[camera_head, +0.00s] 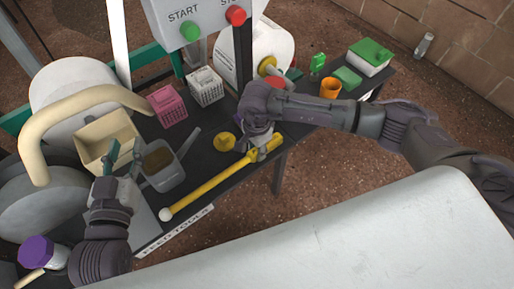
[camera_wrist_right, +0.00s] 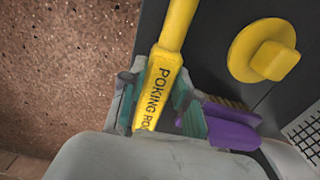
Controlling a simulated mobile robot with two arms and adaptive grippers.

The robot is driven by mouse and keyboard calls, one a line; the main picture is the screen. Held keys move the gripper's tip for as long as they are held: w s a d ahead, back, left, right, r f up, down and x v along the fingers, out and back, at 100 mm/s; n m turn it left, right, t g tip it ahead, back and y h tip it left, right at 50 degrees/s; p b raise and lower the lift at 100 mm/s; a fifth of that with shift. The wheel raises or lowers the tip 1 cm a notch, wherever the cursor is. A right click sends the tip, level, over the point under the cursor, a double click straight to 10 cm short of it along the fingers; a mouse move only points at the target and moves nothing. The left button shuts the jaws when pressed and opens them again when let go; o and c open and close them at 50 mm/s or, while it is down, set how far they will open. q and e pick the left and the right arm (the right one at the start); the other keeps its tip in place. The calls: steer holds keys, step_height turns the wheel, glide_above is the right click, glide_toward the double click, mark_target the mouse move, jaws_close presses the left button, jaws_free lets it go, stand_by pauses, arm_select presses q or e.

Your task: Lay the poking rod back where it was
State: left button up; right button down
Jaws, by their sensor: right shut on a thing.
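The poking rod (camera_head: 205,187) is a long yellow rod with a pale round tip. In the head view it lies along the front edge of the dark table, above the "FEED TOOLS" label (camera_head: 178,232). My right gripper (camera_head: 264,150) is at the rod's far right end. In the right wrist view, the rod's labelled handle (camera_wrist_right: 158,88) sits between the teal pads of my right gripper (camera_wrist_right: 155,102), which is shut on it. Whether the rod touches the table is unclear. My left gripper (camera_head: 123,156) is open, in front of the beige box, with nothing visible between its fingers.
A grey scoop-like container (camera_head: 163,178) and a beige box (camera_head: 92,140) are near my left gripper. A yellow knobbed disc (camera_head: 222,142) is beside the rod, and shows in the wrist view (camera_wrist_right: 265,50). Pink (camera_head: 166,104) and white baskets (camera_head: 205,87) stand behind. An orange cup (camera_head: 330,89) is farther right.

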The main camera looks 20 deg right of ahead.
steer(key=c, duration=0.8)
jaws_free()
steer(key=shift+o, duration=0.2)
step_height(320, 180, up, 12)
